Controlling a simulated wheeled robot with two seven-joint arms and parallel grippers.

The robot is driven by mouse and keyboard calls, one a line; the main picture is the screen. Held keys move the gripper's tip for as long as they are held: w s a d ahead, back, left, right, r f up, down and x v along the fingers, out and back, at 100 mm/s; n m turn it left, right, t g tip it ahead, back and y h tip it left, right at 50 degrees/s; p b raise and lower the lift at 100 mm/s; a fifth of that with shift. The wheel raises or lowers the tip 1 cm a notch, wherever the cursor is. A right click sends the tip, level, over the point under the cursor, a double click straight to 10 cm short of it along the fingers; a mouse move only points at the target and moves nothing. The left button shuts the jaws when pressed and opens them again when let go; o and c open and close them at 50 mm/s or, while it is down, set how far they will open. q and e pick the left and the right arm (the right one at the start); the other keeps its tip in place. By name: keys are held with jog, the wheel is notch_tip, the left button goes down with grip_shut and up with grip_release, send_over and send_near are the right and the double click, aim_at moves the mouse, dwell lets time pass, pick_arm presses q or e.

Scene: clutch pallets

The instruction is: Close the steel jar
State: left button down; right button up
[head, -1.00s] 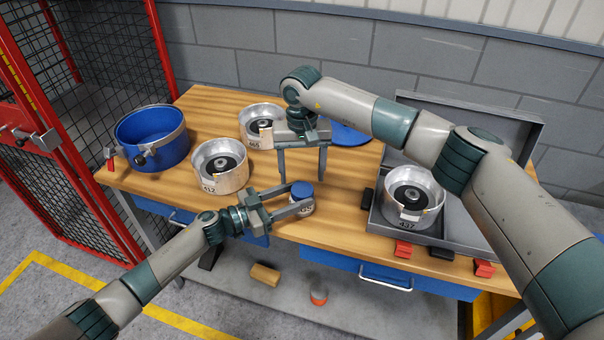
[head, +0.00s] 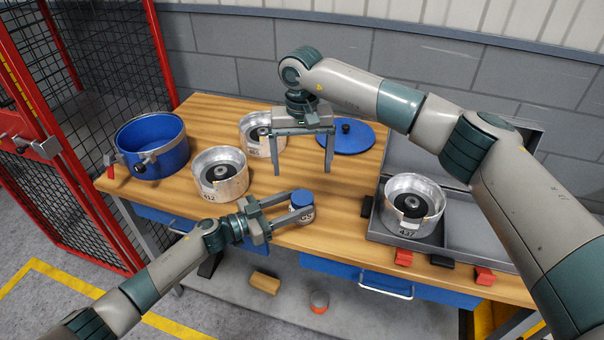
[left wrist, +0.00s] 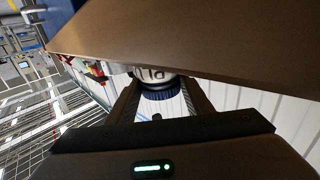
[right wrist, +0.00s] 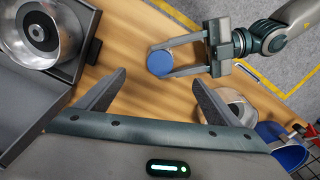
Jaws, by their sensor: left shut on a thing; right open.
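The steel jar (head: 306,214) is small and silvery, with a printed label and a round blue lid (head: 302,197) on top. It is upright at the table's front edge; I cannot tell whether it touches the wood or how tight the lid is. The left wrist view shows the jar's label (left wrist: 150,74) and ribbed blue lid (left wrist: 160,97) between the fingers. My right gripper (head: 303,172) is open, empty and pointing down, above and behind the jar. The lid also shows in the right wrist view (right wrist: 160,64).
Several numbered metal housings stand on the wooden table (head: 340,235), one (head: 411,200) in an open grey case (head: 470,222). A blue pot (head: 152,147) stands at left. A large blue lid (head: 346,137) with a black knob lies behind my right gripper. A red mesh cage borders the left.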

pick_arm(q)
jog(key=shift+f, duration=0.15)
pick_arm(e)
notch_tip(320, 180, up, 6)
jog(key=shift+r, duration=0.15)
pick_arm(q)
jog(key=c, duration=0.8)
grip_release()
jog(key=shift+a, duration=0.1)
jog(key=shift+b+v, duration=2.25)
jog(key=shift+v, duration=6.35)
pick_arm(e)
jog(key=shift+f, duration=2.3)
